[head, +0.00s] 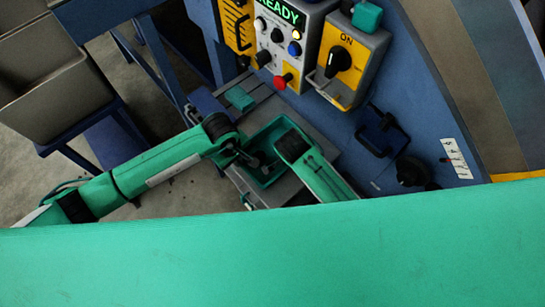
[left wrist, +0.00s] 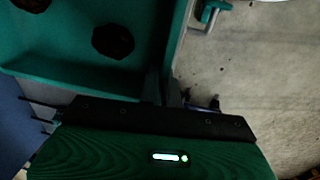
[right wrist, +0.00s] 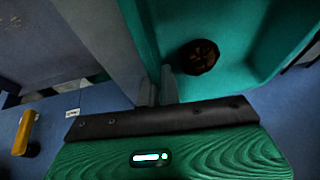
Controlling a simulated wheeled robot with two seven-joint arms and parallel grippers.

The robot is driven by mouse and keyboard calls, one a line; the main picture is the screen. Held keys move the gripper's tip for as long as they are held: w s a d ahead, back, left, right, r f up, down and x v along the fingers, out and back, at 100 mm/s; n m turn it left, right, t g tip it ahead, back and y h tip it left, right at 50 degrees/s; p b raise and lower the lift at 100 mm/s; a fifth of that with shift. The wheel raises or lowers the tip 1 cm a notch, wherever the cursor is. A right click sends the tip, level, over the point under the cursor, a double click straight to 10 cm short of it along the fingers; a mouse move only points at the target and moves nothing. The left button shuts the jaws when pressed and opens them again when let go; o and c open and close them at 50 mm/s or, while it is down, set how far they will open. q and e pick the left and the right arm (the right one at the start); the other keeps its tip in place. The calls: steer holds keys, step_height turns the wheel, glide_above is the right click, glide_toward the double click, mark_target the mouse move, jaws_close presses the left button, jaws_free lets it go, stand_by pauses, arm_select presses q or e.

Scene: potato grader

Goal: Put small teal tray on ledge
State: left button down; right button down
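The small teal tray (head: 262,178) is in the middle of the head view, over a grey ledge (head: 298,190) on the machine's side; I cannot tell whether it rests there. Dark round lumps lie in it, one clear in the left wrist view (left wrist: 112,40) and one in the right wrist view (right wrist: 199,57). My left gripper (head: 243,158) is at its left side, fingers close together on the tray's wall (left wrist: 181,40). My right gripper (right wrist: 158,88) is at the opposite side, fingers closed on the wall there; its arm hides part of the tray in the head view.
A control box (head: 288,38) with buttons and a READY display, and a yellow ON switch box (head: 357,48), sit behind the ledge. A small teal block (head: 239,98) lies near the ledge's back. Grey bins (head: 60,95) stand at far left. A green surface fills the foreground.

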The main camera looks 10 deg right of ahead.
arm_select(q)
steer(key=c, duration=1.6)
jaws_free()
steer(key=shift+a+f, duration=0.15)
arm_select(e)
steer(key=c, duration=1.6)
jaws_free()
steer(key=shift+d+f, duration=0.1)
steer(key=shift+d, duration=0.05)
arm_select(q)
steer(key=r, duration=0.8)
steer(key=a+r, duration=0.1)
steer(key=r, duration=0.3)
steer(key=shift+s, duration=0.4)
arm_select(e)
steer(key=v, duration=1.2)
